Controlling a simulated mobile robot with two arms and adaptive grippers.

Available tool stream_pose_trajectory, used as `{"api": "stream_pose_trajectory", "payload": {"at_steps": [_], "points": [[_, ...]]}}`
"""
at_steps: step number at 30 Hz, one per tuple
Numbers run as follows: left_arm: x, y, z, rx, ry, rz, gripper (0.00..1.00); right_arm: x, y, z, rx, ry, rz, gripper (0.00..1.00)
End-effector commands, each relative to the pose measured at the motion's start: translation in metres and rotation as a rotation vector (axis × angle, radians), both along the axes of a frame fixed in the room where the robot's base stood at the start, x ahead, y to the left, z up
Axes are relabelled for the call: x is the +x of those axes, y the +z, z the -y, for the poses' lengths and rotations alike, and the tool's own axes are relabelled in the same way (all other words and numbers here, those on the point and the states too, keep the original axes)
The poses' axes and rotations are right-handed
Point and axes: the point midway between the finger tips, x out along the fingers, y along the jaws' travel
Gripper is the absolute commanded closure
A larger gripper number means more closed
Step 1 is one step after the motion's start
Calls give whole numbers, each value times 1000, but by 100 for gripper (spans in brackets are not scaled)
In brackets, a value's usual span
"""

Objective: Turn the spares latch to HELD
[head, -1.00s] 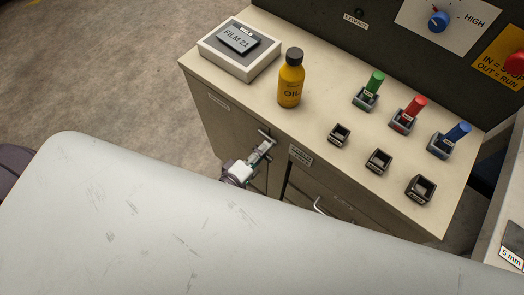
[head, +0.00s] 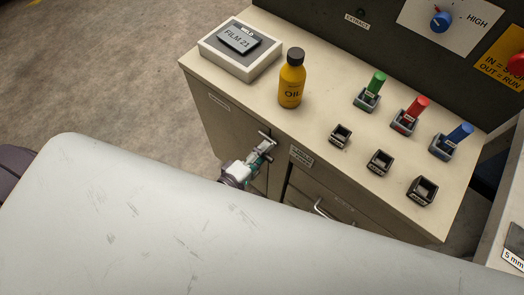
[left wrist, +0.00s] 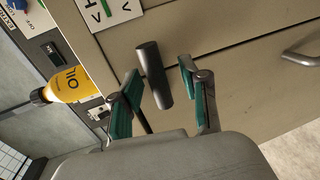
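The latch handle (left wrist: 153,75) is a dark round bar on the beige cabinet front in the left wrist view. Its label (left wrist: 104,10), with a letter H, arrows and a green strip, is cut off by the top edge. My left gripper (left wrist: 163,78) is open, with its teal-padded fingers on either side of the bar. A gap shows on the right finger's side; contact on the left side is unclear. In the head view, my left gripper (head: 265,146) is at the cabinet front, where the handle's turn is too small to read. My right gripper is not in view.
The cabinet top (head: 318,120) holds a yellow oil bottle (head: 291,82), a FILM 21 box (head: 239,49), several small sockets and green, red and blue pegs. A drawer handle (head: 322,207) sits right of my gripper. A pale scratched surface hides the lower foreground.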

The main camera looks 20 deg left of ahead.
Motion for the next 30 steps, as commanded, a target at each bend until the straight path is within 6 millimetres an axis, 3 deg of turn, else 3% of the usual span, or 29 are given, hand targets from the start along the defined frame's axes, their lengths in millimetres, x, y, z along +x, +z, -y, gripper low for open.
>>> {"api": "stream_pose_trajectory", "payload": {"at_steps": [11,24,30], "points": [[-6,3,-2,1,0,3,53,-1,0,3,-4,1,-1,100],[-85,18,-30,3,-3,0,53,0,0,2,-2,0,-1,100],[-106,23,-38,0,-1,1,53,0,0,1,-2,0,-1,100]]}}
